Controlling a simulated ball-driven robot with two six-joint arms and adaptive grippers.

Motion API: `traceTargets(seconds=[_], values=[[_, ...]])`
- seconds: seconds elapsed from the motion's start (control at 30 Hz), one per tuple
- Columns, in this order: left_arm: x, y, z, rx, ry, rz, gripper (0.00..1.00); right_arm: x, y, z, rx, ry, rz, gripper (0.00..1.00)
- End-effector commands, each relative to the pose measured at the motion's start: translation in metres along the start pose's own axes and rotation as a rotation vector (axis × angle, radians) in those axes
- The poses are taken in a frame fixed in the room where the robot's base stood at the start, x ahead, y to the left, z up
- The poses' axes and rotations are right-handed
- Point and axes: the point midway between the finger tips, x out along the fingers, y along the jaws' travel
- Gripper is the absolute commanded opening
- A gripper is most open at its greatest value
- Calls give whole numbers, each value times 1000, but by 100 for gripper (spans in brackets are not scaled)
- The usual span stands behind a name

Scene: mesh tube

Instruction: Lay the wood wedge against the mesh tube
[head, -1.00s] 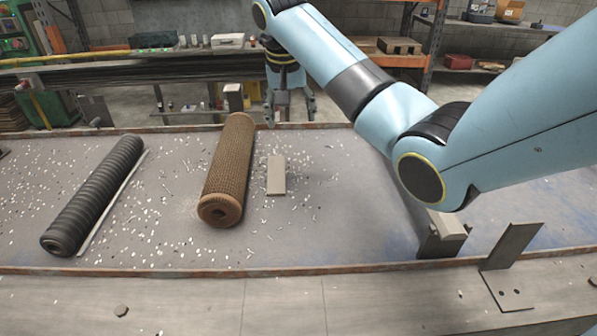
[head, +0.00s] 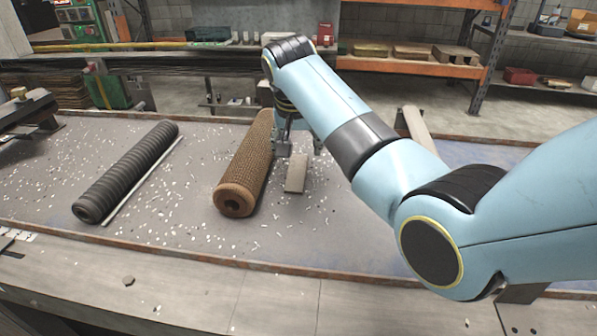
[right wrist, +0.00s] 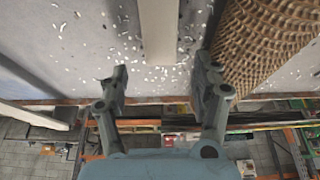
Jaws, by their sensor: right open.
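The mesh tube (head: 241,175) is a brown woven roll with a hole in its near end, lying on the grey table. The wood wedge (head: 296,178) is a small pale block lying just right of it, with a gap between them. My right gripper (head: 299,146) is open and empty near the far end of the wedge and hides part of the tube's edge. In the right wrist view the open fingers (right wrist: 162,88) straddle the line of the wedge (right wrist: 158,32), and the tube (right wrist: 262,45) lies close to the right finger. My left gripper is out of view.
A black ribbed tube (head: 128,170) with a thin pale strip beside it lies to the left. Small white chips are scattered over the table (head: 190,235). A dark metal fixture (head: 28,112) stands at the far left. A raised rim runs along the table's front edge.

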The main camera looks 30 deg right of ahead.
Motion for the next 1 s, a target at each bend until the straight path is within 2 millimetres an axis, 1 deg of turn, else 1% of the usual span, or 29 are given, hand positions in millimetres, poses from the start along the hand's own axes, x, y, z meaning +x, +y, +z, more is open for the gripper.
traceTargets(seconds=[0.07, 0.2, 0.3, 0.4, 0.6, 0.63, 1.0], values=[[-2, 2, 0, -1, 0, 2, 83, 8, 0, 1, 0, -3, 2, 65], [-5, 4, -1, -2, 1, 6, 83, 30, 1, 4, -1, -4, 3, 65], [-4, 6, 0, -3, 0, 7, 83, 44, 1, 5, 0, -3, 2, 65], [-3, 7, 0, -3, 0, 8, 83, 51, 0, 5, 0, -2, 1, 65], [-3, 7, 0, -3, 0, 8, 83, 52, 0, 4, 1, -1, 0, 65], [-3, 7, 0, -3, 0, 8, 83, 52, 0, 4, 1, -1, 0, 64], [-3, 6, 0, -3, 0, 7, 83, 51, 0, 5, 0, -1, 0, 16]])
